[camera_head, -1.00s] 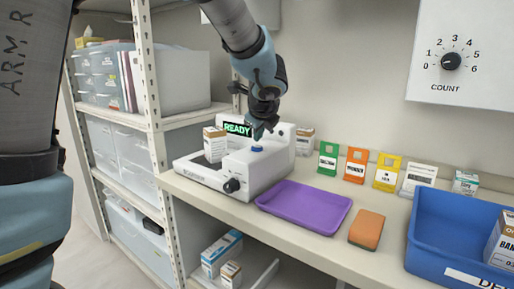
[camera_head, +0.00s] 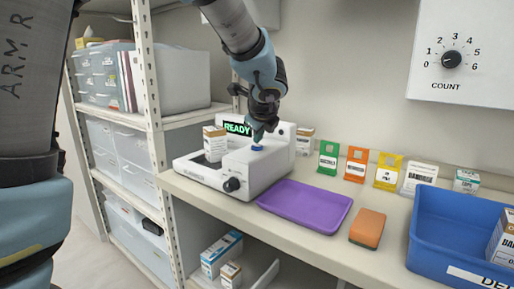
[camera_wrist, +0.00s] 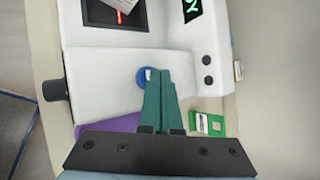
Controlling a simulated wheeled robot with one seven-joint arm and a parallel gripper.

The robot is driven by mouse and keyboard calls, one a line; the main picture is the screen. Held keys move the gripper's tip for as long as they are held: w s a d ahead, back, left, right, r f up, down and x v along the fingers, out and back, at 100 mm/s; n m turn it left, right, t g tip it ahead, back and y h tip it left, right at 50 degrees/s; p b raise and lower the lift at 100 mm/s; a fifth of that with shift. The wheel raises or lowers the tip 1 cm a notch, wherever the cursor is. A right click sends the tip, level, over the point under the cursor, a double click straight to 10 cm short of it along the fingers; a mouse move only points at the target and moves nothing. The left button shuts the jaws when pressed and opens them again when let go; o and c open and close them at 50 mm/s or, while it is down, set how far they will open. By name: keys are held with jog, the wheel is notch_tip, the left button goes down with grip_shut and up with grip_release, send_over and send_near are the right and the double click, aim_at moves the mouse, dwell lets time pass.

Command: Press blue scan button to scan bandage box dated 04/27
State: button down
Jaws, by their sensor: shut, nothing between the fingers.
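The white scanner (camera_head: 262,171) stands on the counter with its green READY display (camera_head: 238,128) lit. The blue scan button (camera_head: 257,148) is on its top; it also shows in the wrist view (camera_wrist: 141,78), partly covered by my fingertips. A white and brown bandage box (camera_head: 214,144) stands on the scanner's left bed; its date is too small to read. In the wrist view a red scan line shows by the box (camera_wrist: 122,5). My gripper (camera_head: 257,138) is shut and empty, pointing down just over the button; I cannot tell whether it touches.
A purple tray (camera_head: 305,205) and an orange sponge (camera_head: 367,228) lie in front of the scanner. Coloured cards (camera_head: 356,165) stand along the wall. A blue bin (camera_head: 430,235) is at the right. Another box (camera_head: 305,141) stands behind the scanner.

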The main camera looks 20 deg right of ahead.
aim_at(258, 147)
jog(key=shift+f+b, duration=0.4)
jog(key=shift+b, duration=0.05)
dwell(0.5)
jog(key=shift+r, duration=0.15)
jog(key=shift+r+p, duration=0.7)
jog(key=shift+p, duration=0.05)
notch_tip(258, 147, up, 5)
jog(key=p, duration=0.4)
jog(key=shift+p, duration=0.3)
jog(key=shift+a, duration=0.1)
dwell(0.4)
